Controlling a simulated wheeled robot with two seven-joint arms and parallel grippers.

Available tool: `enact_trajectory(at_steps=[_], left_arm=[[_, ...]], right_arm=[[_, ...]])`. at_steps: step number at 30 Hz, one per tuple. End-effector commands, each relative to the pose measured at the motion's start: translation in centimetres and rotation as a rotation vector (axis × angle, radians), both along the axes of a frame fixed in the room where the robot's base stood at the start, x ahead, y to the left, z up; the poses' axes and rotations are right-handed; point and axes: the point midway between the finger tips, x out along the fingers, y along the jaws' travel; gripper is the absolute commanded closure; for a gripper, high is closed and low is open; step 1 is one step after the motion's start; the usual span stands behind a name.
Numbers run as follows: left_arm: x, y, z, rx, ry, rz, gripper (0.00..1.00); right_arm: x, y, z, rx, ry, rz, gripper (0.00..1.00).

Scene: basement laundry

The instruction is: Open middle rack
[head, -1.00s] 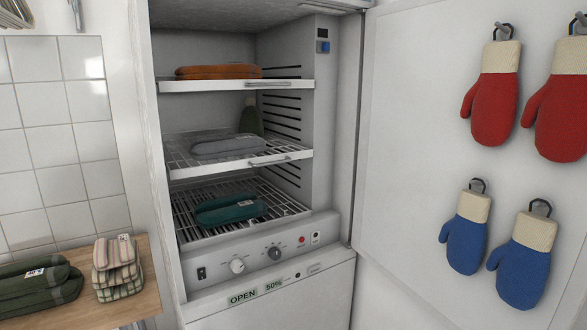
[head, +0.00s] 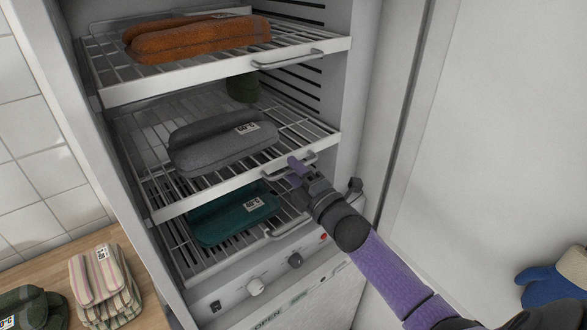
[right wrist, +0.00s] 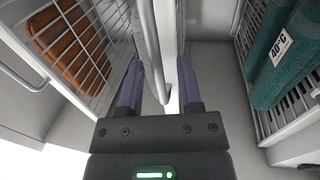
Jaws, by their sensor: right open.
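The middle rack (head: 240,187) is a white wire shelf in the open cabinet, with a grey folded textile (head: 205,150) on it. Its metal bar handle (head: 272,176) is on the right part of its front edge. My right gripper (head: 298,172) is at this handle, coming from the lower right. In the right wrist view the fingers (right wrist: 160,90) are apart, with the handle bar (right wrist: 147,35) running between them. I cannot tell whether they touch it. My left gripper is not in view.
The top rack (head: 200,78) with orange textiles (head: 200,40) is above. The bottom rack (head: 217,268) with a teal textile (head: 235,215) is below. The open door (head: 490,130) stands at right. A wooden counter (head: 145,310) with folded textiles is at lower left.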

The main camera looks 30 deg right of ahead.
Motion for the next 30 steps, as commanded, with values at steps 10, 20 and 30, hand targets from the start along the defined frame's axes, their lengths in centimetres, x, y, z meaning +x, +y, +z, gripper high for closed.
enact_trajectory(at_steps=[10,20,30], left_arm=[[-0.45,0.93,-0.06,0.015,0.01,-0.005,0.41],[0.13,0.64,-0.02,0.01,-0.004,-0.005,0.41],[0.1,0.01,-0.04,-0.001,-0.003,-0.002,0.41]], right_arm=[[1.12,0.07,0.22,0.0,0.002,-0.001,0.55],[1.08,0.07,0.19,0.001,0.002,-0.001,1.0],[1.07,0.06,0.18,0.001,0.002,-0.001,1.0]])
